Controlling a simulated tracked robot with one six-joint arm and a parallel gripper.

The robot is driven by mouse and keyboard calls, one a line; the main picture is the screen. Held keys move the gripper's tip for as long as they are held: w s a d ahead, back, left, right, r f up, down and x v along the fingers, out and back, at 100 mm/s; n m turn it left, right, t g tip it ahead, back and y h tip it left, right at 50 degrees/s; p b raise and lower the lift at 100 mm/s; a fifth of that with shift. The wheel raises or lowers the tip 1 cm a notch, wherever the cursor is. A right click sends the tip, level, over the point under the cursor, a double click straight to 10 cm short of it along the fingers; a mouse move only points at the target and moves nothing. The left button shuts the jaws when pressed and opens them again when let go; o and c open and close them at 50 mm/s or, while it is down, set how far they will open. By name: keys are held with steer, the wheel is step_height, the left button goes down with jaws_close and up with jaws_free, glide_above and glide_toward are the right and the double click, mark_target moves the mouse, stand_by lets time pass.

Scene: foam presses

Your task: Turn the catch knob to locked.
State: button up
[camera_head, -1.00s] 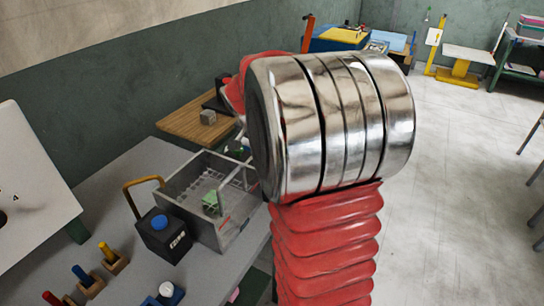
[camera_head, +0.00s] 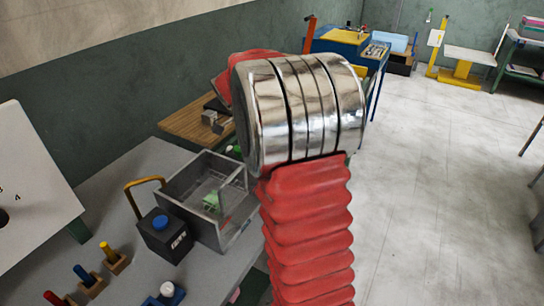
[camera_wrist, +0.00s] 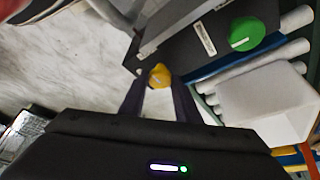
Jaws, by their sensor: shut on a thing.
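In the wrist view a round yellow knob (camera_wrist: 160,75) with a pale mark on top sits at the edge of a dark box-like body. My gripper (camera_wrist: 160,88) has its two dark fingers on either side of the knob and is shut on it. A larger green knob (camera_wrist: 246,34) with a white mark sits farther right on the same dark body, next to a white label strip (camera_wrist: 205,38). I cannot read a locked marking. In the head view my arm hides my gripper and the yellow knob.
In the head view, a grey wire-bottomed bin (camera_head: 185,186), a black box with a blue cap (camera_head: 166,236) and small coloured pegs stand on the grey table at left. A wooden board (camera_head: 190,124) lies behind. A white block (camera_wrist: 268,95) is near the knobs.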

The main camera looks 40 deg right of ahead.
steer(key=shift+w, duration=0.2)
steer(key=o, duration=1)
steer(key=shift+s, duration=0.1)
steer(key=shift+r, duration=0.15)
steer(key=v, duration=1.3)
steer(key=shift+a+r, duration=0.1)
steer(key=shift+r, duration=0.15)
steer(key=shift+a, duration=0.1)
